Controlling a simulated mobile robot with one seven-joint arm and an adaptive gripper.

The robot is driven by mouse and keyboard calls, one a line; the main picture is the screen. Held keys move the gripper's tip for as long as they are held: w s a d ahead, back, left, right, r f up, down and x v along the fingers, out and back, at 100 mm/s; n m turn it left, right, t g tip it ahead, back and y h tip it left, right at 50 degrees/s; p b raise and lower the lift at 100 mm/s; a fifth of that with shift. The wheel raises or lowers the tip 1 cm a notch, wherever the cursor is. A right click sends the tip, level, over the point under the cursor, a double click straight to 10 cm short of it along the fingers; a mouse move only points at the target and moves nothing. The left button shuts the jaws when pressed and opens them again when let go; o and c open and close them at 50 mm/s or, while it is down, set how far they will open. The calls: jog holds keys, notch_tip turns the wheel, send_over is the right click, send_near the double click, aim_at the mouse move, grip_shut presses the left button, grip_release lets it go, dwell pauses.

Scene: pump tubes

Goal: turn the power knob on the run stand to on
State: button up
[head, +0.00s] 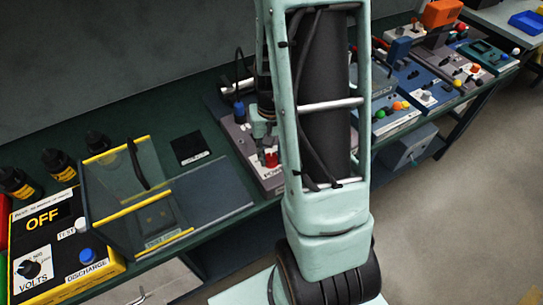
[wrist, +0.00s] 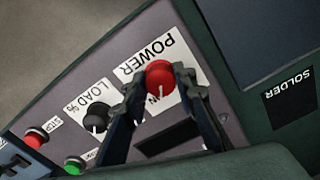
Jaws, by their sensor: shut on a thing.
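The red power knob (wrist: 160,74) sits on the grey panel of the run stand (wrist: 227,118) in the wrist view, beside a white label reading POWER. My gripper (wrist: 160,88) has one finger on each side of the knob and is shut on it. Part of another label with an N shows below the knob, partly covered by a finger. In the head view my gripper (head: 267,150) points down over the red knob (head: 272,160), and my arm hides much of the stand.
Beside the power knob are a black LOAD % knob (wrist: 96,117), a red STOP button (wrist: 36,137) and a green button (wrist: 74,165). A clear-walled box with yellow edges (head: 133,160) and a yellow OFF/VOLTS unit (head: 108,265) stand at left. Other panels crowd the right.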

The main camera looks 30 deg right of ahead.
aim_at(271, 157)
jog(key=shift+m, duration=1.6)
jog(key=o, duration=1.2)
jog(key=shift+c, duration=0.2)
notch_tip(271, 157, up, 12)
